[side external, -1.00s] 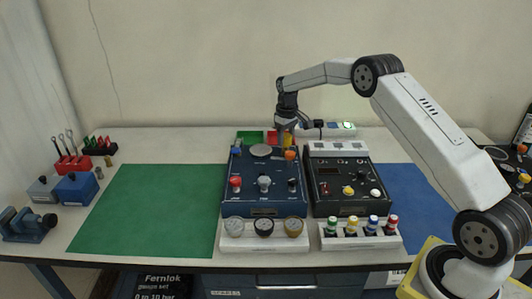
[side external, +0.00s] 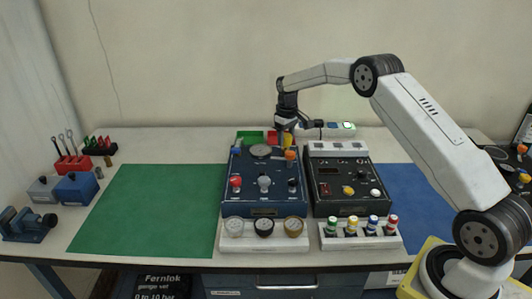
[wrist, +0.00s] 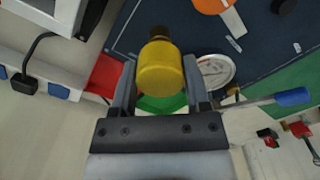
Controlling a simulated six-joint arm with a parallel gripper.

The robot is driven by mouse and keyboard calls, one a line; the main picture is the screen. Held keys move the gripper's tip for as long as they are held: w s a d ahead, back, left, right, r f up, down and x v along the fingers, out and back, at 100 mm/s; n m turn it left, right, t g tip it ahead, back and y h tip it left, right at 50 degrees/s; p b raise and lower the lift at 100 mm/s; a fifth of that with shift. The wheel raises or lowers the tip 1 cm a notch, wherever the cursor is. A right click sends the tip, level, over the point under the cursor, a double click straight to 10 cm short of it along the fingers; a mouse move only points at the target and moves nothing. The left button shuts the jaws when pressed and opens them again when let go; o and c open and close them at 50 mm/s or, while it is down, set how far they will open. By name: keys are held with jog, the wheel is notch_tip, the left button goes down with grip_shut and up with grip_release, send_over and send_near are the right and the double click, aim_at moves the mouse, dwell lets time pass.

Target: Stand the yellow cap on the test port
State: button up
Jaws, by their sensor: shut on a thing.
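The yellow cap (wrist: 161,68) is held between the two fingers of my gripper (wrist: 160,62) in the wrist view. A short dark piece (wrist: 158,33) shows just past the cap's far end; I cannot tell whether it is part of the cap or the test port. In the side view my gripper (side external: 284,146) is over the back right part of the blue trainer box (side external: 262,208), beside an orange knob (side external: 290,156). The cap is too small there to tell from the yellow behind it. The test port is not clearly seen.
A round white gauge (wrist: 216,70) lies close to the right finger in the wrist view. Red and green bins stand behind the box. A black box (side external: 341,190) stands to its right and a power strip (side external: 338,130) behind. The green mat (side external: 150,207) is clear.

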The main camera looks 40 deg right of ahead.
jog(key=shift+f, duration=2.15)
jog(key=o, duration=1.3)
jog(key=shift+r, duration=3.9)
jog(key=shift+a, duration=0.1)
